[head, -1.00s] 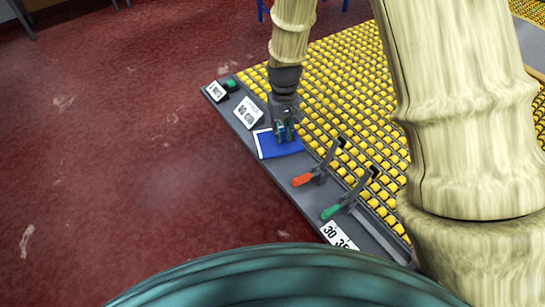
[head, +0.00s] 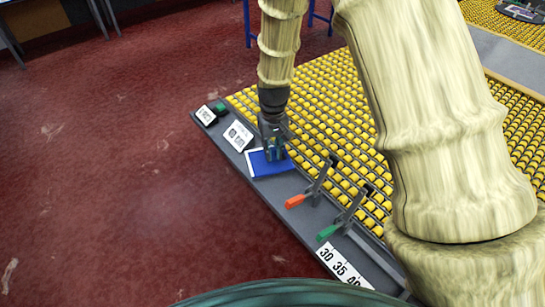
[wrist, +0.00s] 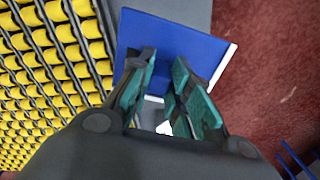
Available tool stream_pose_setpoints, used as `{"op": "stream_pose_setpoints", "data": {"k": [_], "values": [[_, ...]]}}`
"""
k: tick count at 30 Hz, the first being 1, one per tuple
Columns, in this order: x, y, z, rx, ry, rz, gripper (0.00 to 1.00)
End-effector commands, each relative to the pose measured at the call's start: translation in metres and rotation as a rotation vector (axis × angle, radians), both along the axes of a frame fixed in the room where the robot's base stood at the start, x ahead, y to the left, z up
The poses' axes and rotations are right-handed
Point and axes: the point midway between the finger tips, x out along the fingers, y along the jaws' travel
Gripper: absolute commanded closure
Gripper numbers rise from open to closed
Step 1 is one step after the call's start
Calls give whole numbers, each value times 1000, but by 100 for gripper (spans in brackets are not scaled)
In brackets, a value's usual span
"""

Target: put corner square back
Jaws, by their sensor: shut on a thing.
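A blue square piece (head: 278,165) with white strips along two sides lies at the grey bench edge strip. It shows larger in the wrist view (wrist: 170,42), below the fingertips. The gripper is shut on the corner square, but the fingers hide most of the grip. I cannot tell clearly how the held part stands to the blue square, or whether it touches.
Yellow rollers (head: 335,105) fill the bench. Red floor (head: 110,190) is open on the left.

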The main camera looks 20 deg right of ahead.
Motion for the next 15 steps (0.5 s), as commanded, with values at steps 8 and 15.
{"op": "stream_pose_setpoints", "data": {"k": [8,15], "values": [[-1,0,-24,0,3,1,100],[-1,0,-40,0,1,0,100]]}}
